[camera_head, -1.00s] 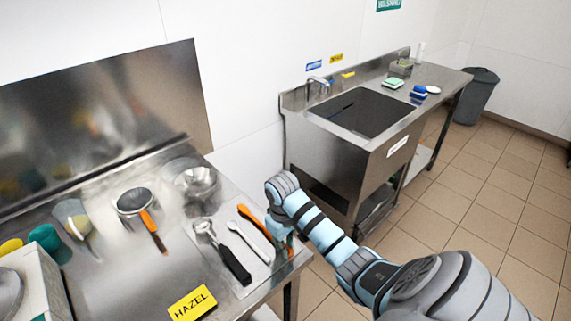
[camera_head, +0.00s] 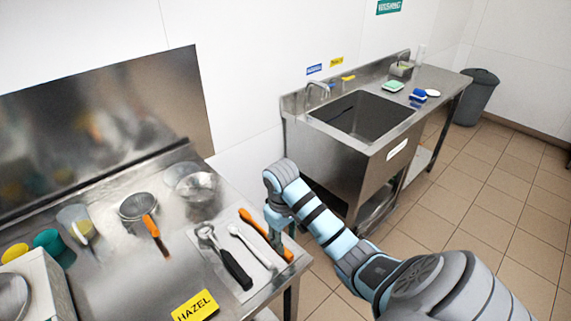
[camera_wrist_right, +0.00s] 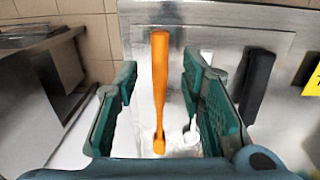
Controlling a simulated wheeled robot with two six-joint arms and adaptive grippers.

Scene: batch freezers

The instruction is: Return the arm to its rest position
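My right arm comes in from the lower right in the head view, bent at the wrist, with its forearm over the floor in front of the sink. My right gripper (camera_head: 280,224) points down at the right edge of the steel table, beside the orange spatula (camera_head: 266,235). In the right wrist view the two green fingers (camera_wrist_right: 160,78) are apart. The orange spatula (camera_wrist_right: 160,85) shows between them with gaps on both sides, not gripped. My left gripper is not in view.
A white-handled tool (camera_head: 250,245) and a black-handled scoop (camera_head: 225,256) lie on the tray (camera_head: 243,290). A strainer (camera_head: 138,206), cups and a yellow HAZEL sign (camera_head: 195,306) are on the table. A sink unit (camera_head: 335,158) stands behind my arm.

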